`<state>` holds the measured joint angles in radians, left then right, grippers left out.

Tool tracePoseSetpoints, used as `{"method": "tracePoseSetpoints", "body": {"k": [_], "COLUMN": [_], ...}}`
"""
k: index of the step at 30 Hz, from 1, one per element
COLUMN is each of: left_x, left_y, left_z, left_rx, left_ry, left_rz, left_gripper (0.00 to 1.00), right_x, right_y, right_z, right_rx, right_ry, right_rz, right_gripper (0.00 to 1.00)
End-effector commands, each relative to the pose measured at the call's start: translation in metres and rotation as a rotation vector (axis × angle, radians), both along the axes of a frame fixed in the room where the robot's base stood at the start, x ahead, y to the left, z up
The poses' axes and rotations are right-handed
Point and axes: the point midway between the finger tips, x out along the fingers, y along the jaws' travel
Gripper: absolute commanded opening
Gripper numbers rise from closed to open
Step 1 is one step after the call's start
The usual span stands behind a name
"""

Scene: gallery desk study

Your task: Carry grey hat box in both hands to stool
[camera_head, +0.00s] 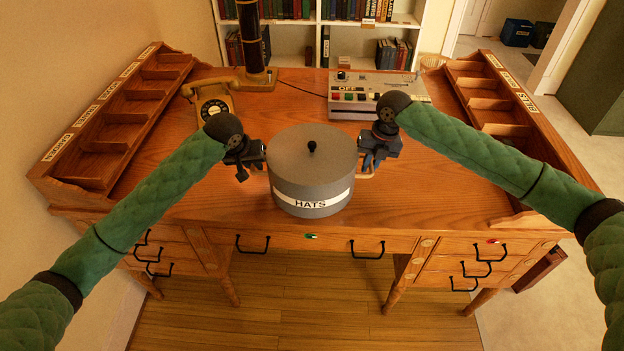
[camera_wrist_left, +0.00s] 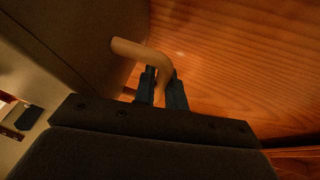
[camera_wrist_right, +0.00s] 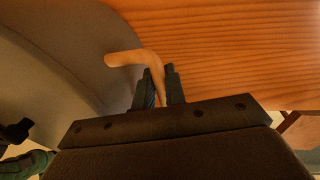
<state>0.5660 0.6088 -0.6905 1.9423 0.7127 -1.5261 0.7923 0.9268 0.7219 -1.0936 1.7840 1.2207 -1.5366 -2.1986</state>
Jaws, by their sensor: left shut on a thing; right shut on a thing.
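The grey hat box (camera_head: 311,170) is round, with a dark knob on its lid and a white band reading HATS. It is upright at the front middle of the desk; I cannot tell whether it touches the top. My left gripper (camera_head: 256,168) is at its left side, shut on a tan side handle, which shows in the left wrist view (camera_wrist_left: 150,56). My right gripper (camera_head: 369,167) is at its right side, shut on the other tan handle, seen in the right wrist view (camera_wrist_right: 146,62). No stool is in view.
The wooden desk (camera_head: 440,195) has raised pigeonhole racks at left (camera_head: 110,120) and right (camera_head: 490,95). A telephone (camera_head: 212,100) stands behind the box at left, a switch panel (camera_head: 375,92) behind at right. Drawer handles jut from the desk front. Open floor (camera_head: 300,290) shows below.

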Motion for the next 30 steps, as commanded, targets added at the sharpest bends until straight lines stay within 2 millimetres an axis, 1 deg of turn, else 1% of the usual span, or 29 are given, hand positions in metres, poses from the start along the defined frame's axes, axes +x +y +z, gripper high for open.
{"method": "tracePoseSetpoints", "body": {"k": [11,17,24,30], "left_x": [0.001,0.0,0.001,0.001], "left_y": [0.001,0.001,0.001,0.001], "left_z": [0.006,0.018,0.038,0.049], "left_rx": [0.001,0.001,0.001,0.001], "left_ry": [-0.001,-0.001,-0.001,-0.001], "left_rz": [0.001,0.002,0.002,0.002], "left_gripper": [0.0,0.0,0.0,0.0], "right_x": [0.0,0.001,0.001,0.001], "right_y": [-0.001,-0.001,-0.001,-0.001], "right_z": [0.006,0.019,0.038,0.049], "right_rx": [-0.001,-0.001,-0.001,-0.001], "right_ry": [-0.001,-0.001,-0.001,-0.001], "right_rz": [-0.001,-0.001,-0.001,-0.002], "right_gripper": [0.0,0.0,0.0,0.0]}}
